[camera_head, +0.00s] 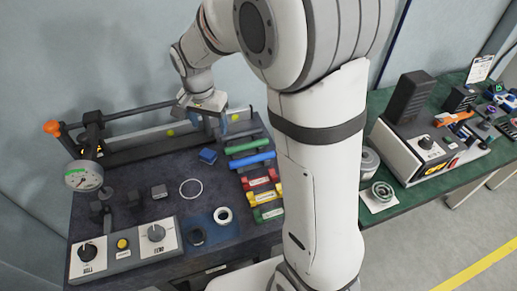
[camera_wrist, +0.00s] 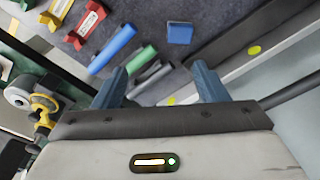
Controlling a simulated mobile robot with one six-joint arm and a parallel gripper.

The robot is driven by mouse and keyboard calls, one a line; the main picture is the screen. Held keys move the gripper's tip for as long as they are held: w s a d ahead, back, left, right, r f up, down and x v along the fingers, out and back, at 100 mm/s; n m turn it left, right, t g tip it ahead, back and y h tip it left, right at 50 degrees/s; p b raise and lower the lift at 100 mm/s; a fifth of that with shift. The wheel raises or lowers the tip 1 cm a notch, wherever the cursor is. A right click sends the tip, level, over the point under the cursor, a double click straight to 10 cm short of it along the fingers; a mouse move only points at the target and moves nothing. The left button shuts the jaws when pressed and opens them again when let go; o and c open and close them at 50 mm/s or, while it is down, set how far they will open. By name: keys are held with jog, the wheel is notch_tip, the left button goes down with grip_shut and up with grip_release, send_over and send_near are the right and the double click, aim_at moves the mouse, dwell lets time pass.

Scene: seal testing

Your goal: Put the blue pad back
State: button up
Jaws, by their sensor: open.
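A small blue pad-like block (camera_head: 208,155) lies on the dark mat of the bench, left of a row of coloured pieces. It also shows in the wrist view (camera_wrist: 180,33) at the top, beyond the fingertips and apart from them. My gripper (camera_head: 218,124) is over the back of the bench, near the rail. In the wrist view my gripper (camera_wrist: 160,84) has its two blue-grey fingers spread wide, with nothing held between them.
A blue bar (camera_head: 252,161), a green bar (camera_head: 247,145) and red and yellow holders (camera_head: 261,180) stand right of the block. A metal rail (camera_head: 150,142) runs along the back. A gauge (camera_head: 83,176) and a knob panel (camera_head: 126,249) are at left. My arm hides the bench's right side.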

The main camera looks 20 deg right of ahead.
jog(key=s+d+r+n, duration=0.2)
jog(key=s+d, duration=0.1)
jog(key=s, duration=0.4)
jog(key=s+d+r+n+t, duration=0.1)
jog(key=s+d+r+n, duration=0.1)
jog(key=s, duration=0.4)
jog(key=s+d+r+n+t, duration=0.1)
jog(key=s+d+r+n, duration=0.1)
jog(key=s, duration=0.5)
jog(key=shift+s+d+r+n+y, duration=0.2)
jog(key=shift+s+d+n+y, duration=0.15)
jog(key=shift+d+n, duration=0.45)
